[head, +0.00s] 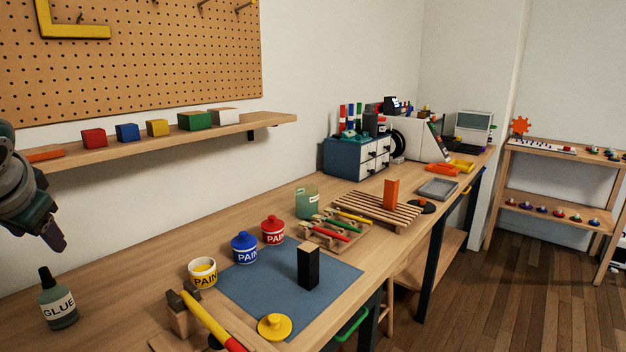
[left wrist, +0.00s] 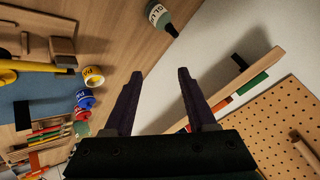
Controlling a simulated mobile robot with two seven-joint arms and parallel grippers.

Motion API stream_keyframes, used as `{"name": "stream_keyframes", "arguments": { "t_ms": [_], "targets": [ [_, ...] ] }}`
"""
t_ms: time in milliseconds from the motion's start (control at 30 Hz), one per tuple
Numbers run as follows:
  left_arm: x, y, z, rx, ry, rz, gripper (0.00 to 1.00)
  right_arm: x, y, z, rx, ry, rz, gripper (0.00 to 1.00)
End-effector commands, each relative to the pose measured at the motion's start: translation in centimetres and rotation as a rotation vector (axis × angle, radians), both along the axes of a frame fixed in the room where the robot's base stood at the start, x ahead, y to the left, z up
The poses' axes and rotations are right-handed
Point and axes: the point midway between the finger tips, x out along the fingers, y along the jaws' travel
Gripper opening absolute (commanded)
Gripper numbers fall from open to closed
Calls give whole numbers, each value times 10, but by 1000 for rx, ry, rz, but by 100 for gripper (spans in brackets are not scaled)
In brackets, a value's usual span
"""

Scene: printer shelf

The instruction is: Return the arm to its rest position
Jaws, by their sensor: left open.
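My left gripper (head: 52,238) hangs at the left edge of the head view, above the workbench (head: 130,275) and close in front of the wall shelf's left end. In the left wrist view, its two dark fingers (left wrist: 158,88) are spread apart with nothing between them. The glue bottle (head: 59,303) stands on the bench below the gripper, apart from it. That bottle also shows at the top of the left wrist view (left wrist: 158,14). My right gripper is in neither view.
The wall shelf (head: 160,138) holds several coloured blocks. Paint pots (head: 245,248), a blue mat (head: 255,280) with a dark block (head: 308,266), and a yellow-handled hammer (head: 205,322) are on the bench. A slatted rack (head: 370,211) stands farther right. The bench's left part is mostly clear.

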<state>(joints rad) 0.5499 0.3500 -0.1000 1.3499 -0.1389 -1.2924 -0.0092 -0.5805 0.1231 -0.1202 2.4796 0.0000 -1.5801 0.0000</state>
Motion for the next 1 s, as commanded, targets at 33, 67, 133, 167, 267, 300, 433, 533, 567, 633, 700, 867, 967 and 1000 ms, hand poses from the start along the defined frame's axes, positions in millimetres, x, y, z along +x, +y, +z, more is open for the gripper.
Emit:
{"name": "stream_keyframes", "arguments": {
  "t_ms": [33, 67, 133, 167, 267, 300, 433, 533, 567, 633, 700, 867, 967, 1000],
  "targets": [
    [-12, -5, -11, -45, 64, 23, 57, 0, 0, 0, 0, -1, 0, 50],
    [-21, -8, -18, -74, 107, 38, 57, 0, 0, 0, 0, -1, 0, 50],
    [-40, -17, -31, -138, 205, 66, 57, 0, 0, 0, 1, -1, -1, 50],
    [-49, -21, -36, -164, 248, 77, 57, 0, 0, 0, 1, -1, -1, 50],
    [-69, -42, -56, -177, 279, 36, 57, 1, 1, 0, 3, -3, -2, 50],
    [-77, -50, -63, -179, 283, 16, 57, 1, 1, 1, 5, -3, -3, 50],
    [-106, -78, -84, -198, 296, -47, 57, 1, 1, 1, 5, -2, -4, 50],
    [-135, -103, -97, -226, 306, -97, 57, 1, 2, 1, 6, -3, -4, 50],
    [-145, -110, -101, -236, 309, -111, 57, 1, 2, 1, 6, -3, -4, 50],
    [-171, -129, -107, -265, 314, -143, 57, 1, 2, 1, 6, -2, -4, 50],
    [-196, -145, -109, -296, 318, -169, 57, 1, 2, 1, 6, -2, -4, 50],
    [-246, -173, -104, -365, 320, -205, 57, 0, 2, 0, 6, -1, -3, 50],
    [-272, -186, -96, -404, 319, -215, 57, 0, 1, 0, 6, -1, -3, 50],
    [-281, -190, -92, -419, 318, -216, 57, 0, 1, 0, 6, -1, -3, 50]
  ]
}}
